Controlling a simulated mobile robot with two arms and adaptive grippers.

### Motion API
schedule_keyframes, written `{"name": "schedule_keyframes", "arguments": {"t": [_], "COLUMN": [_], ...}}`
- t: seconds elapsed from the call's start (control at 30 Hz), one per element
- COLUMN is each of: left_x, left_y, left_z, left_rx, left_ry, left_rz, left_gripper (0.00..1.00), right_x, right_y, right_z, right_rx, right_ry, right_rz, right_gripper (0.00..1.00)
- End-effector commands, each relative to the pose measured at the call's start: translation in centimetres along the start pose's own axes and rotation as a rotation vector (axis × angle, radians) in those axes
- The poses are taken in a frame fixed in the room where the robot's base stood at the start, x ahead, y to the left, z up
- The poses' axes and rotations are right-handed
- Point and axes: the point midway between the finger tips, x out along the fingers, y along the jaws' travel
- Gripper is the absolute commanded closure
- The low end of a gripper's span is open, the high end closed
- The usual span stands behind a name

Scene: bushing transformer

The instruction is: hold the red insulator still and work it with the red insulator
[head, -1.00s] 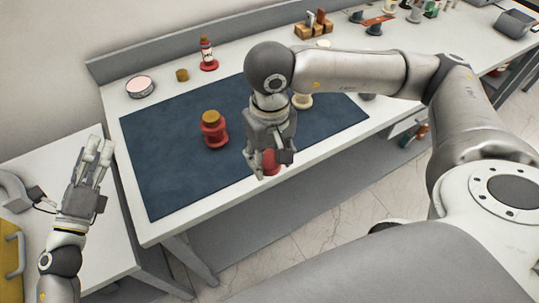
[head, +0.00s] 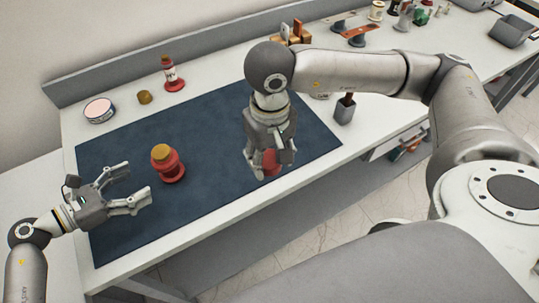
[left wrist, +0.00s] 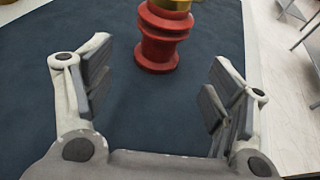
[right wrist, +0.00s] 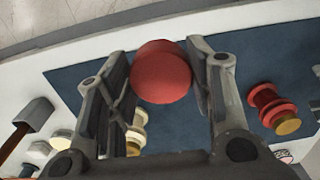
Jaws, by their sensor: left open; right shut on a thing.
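A red insulator with a brass-coloured top (head: 169,165) stands upright on the dark blue mat (head: 215,122). It also shows in the left wrist view (left wrist: 160,40), beyond the fingertips and apart from them. My left gripper (head: 138,185) is open and empty, just left of this insulator and low over the mat. My right gripper (head: 268,165) is shut on a second red insulator (right wrist: 161,75), whose round red end faces the right wrist camera. In the head view this held insulator (head: 270,160) is partly hidden by the fingers. Whether it touches the mat I cannot tell.
A red bottle-like part (head: 172,77), a brass piece (head: 144,97) and a round tin (head: 99,110) stand along the back left. A dark-handled tool in a grey holder (head: 345,108) stands right of the mat. The mat's middle is clear.

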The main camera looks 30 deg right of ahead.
Motion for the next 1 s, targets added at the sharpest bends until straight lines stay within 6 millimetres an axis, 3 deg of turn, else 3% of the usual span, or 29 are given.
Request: {"name": "schedule_keyframes", "arguments": {"t": [0.17,0.53,0.7,1.0], "left_x": [1.0,6.4,8.4,9.9], "left_y": [0.0,0.0,0.1,0.0], "left_z": [0.0,0.1,-0.3,-0.1], "left_rx": [0.000,0.000,0.003,0.000], "left_ry": [0.000,-0.002,0.001,0.000], "left_rz": [-0.002,-0.003,-0.001,0.000], "left_gripper": [0.22,0.22,0.22,0.22], "right_x": [-0.1,0.0,1.8,2.4], "right_y": [-0.1,0.0,0.0,0.0], "right_z": [0.0,0.0,0.0,0.0], "right_rx": [-0.001,-0.001,-0.001,-0.001], "right_ry": [0.000,0.000,0.000,0.000], "right_rz": [-0.001,-0.001,-0.001,-0.001], "right_gripper": [0.64,0.64,0.64,0.64]}}
